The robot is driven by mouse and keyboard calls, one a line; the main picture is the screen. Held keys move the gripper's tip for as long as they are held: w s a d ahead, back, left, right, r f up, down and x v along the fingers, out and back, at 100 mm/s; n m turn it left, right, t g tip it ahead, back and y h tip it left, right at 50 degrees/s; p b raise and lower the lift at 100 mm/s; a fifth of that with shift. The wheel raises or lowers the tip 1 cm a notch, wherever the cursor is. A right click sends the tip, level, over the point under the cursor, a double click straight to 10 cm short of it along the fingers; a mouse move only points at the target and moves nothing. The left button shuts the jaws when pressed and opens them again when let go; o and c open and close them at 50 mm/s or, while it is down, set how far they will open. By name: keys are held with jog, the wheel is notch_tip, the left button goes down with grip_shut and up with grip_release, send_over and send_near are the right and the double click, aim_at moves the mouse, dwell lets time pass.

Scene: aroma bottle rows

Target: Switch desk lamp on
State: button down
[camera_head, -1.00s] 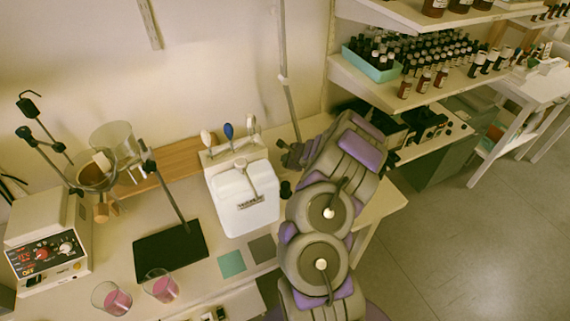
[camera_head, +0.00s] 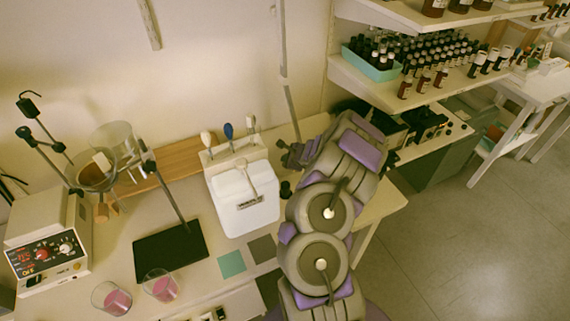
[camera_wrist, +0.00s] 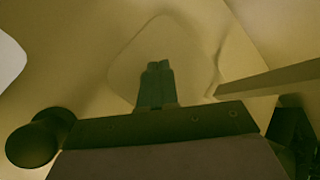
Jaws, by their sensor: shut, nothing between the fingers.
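A thin jointed grey pole (camera_head: 285,80) rises from the back of the table and out of the top of the head view. It may be the desk lamp's arm. No lamp head or switch can be made out. My gripper (camera_head: 287,155) is at the back of the table, close to the lower end of this pole. In the wrist view my gripper (camera_wrist: 157,68) has its fingers together with nothing between them, in front of a pale surface with a soft shadow. A pale bar (camera_wrist: 270,80) crosses to its right, apart from the fingertips.
A white device (camera_head: 243,200) with a spoon on top stands left of my arm. A dark round knob-like thing (camera_head: 285,189) is beside it. Shelves of bottles (camera_head: 440,52) are at the right. A black stand base (camera_head: 170,249) and pink-filled glasses (camera_head: 160,287) are at the left.

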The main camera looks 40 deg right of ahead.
jog(key=shift+f, duration=0.2)
dwell(0.3)
jog(key=shift+f, duration=0.2)
dwell(0.4)
jog(key=shift+r, duration=0.5)
jog(key=shift+r+p, duration=0.1)
jog(key=shift+p, duration=0.2)
jog(key=shift+r+p, duration=2.3)
jog(key=shift+r, duration=0.6)
